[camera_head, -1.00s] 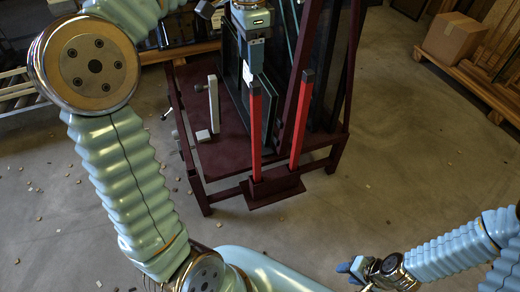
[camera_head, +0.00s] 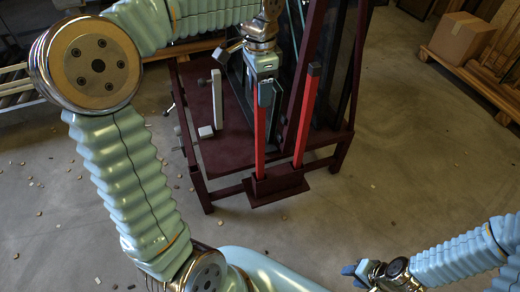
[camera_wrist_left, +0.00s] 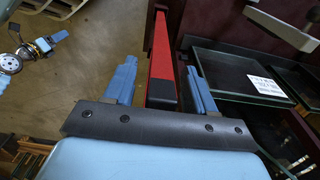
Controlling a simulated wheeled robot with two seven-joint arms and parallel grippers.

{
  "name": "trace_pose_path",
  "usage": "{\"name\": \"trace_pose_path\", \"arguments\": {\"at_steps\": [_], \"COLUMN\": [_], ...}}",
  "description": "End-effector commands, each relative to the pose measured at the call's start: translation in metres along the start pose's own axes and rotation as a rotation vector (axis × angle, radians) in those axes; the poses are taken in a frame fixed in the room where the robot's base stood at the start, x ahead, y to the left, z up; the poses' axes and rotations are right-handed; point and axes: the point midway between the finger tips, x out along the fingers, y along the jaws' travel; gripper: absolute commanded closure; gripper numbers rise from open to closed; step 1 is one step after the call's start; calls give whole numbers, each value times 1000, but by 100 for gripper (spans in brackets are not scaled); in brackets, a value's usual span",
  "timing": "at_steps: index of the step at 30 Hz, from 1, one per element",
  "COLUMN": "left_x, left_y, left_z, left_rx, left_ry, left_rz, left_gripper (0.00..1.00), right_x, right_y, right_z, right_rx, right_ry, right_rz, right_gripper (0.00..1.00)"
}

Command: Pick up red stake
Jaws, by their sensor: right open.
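Two red stakes stand upright in the dark red holder (camera_head: 276,188) at the front of the rack. The left red stake (camera_head: 259,140) has its top hidden by my left gripper (camera_head: 266,94). The right red stake (camera_head: 306,115) has a dark cap and stands free. In the left wrist view, a red stake (camera_wrist_left: 160,52) with a black end lies between the two blue fingers of my left gripper (camera_wrist_left: 161,88). A narrow gap shows on each side, so the gripper is open around it. My right gripper (camera_head: 354,268) is low at the lower right, open and away from the stakes.
The dark red rack (camera_head: 226,153) holds glass panes (camera_head: 236,85) just behind the stakes. A pale upright post (camera_head: 217,86) stands to their left. A cardboard box (camera_head: 461,36) sits on a wooden pallet at upper right. The floor right of the rack is mostly clear.

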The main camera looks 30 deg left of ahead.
Motion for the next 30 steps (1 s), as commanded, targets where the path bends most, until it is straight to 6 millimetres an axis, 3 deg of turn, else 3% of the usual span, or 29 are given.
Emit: {"name": "trace_pose_path", "arguments": {"at_steps": [1,11,30], "left_x": [0,0,0], "left_y": [0,0,0], "left_z": [0,0,0], "left_rx": [0,0,0], "left_ry": [0,0,0], "left_rz": [0,0,0], "left_gripper": [51,100,100], "right_x": [0,0,0], "right_y": [0,0,0], "right_z": [0,0,0], "right_rx": [0,0,0], "right_ry": [0,0,-1], "right_rz": [0,0,0], "right_gripper": [57,57,57]}}
